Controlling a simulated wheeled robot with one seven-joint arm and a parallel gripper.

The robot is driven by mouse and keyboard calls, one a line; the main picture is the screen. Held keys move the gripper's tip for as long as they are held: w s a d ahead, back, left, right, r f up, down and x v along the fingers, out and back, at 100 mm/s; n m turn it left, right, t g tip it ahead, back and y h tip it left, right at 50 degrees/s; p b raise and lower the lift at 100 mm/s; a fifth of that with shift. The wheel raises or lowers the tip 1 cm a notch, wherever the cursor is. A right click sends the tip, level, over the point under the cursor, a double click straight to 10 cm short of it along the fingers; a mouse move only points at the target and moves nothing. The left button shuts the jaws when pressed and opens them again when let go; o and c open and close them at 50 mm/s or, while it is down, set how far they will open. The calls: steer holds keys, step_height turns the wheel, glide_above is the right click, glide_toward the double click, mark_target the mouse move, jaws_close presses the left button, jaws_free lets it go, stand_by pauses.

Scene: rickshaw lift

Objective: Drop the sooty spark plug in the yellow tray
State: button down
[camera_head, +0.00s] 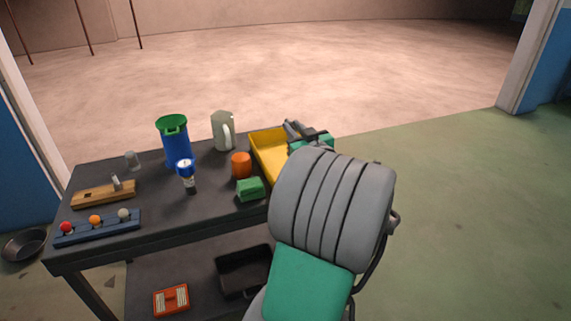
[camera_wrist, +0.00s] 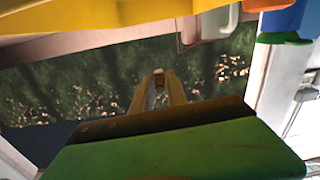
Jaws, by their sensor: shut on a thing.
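My gripper (camera_head: 293,127) is at the far right end of the cart, by the back right part of the yellow tray (camera_head: 268,155). In the wrist view my gripper (camera_wrist: 158,75) has its fingers close together on a small thing, taken as the spark plug (camera_wrist: 159,83); its soot is too small to make out. My arm hides the tray's right side in the head view.
On the dark cart (camera_head: 150,215) are a wooden block (camera_head: 103,194) with a small metal piece standing in it, a blue rack (camera_head: 98,229) with coloured balls, a blue container (camera_head: 174,142), a pale jug (camera_head: 222,131), an orange cup (camera_head: 241,165) and a green block (camera_head: 250,189).

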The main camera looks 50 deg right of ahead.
steer(key=shift+f, duration=1.15)
steer(key=c, duration=1.2)
jaws_free()
steer(key=shift+c, duration=0.2)
steer(key=b+v, duration=0.1)
steer(key=v, duration=0.6)
steer(key=shift+s+a, duration=0.25)
steer(key=shift+s, duration=0.1)
steer(key=shift+w+r, duration=0.1)
